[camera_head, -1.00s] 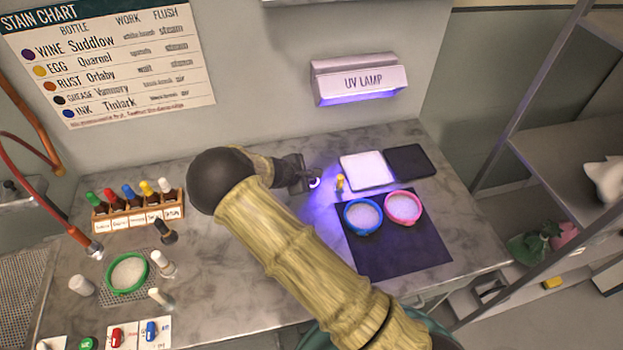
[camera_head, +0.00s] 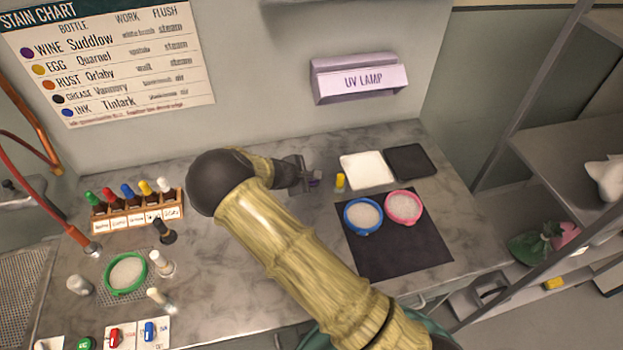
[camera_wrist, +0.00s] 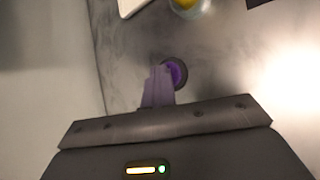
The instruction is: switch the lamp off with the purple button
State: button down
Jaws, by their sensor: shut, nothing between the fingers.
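The UV lamp (camera_head: 360,79) is a pale purple box on the back wall. Its underside shows no glow. The purple button (camera_wrist: 176,74) is a small round disc with a dark rim on the counter, just beyond my fingertips in the wrist view. In the head view it is mostly hidden by my gripper, with a purple bit (camera_head: 316,180) showing. My gripper (camera_head: 312,178) is shut with nothing in it. Its fingertips (camera_wrist: 162,72) overlap the button's left edge in the wrist view; I cannot tell whether they touch it.
A blue-rimmed hoop (camera_head: 363,231) and a pink-rimmed hoop (camera_head: 420,207) lie on a dark mat (camera_head: 400,258). A rack of bottles (camera_head: 137,217) stands left.

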jog(key=shift+s, duration=0.1)
jog(key=shift+r, duration=0.15)
dwell(0.3)
jog(key=shift+r+p, duration=2.1)
jog(key=shift+r, duration=1)
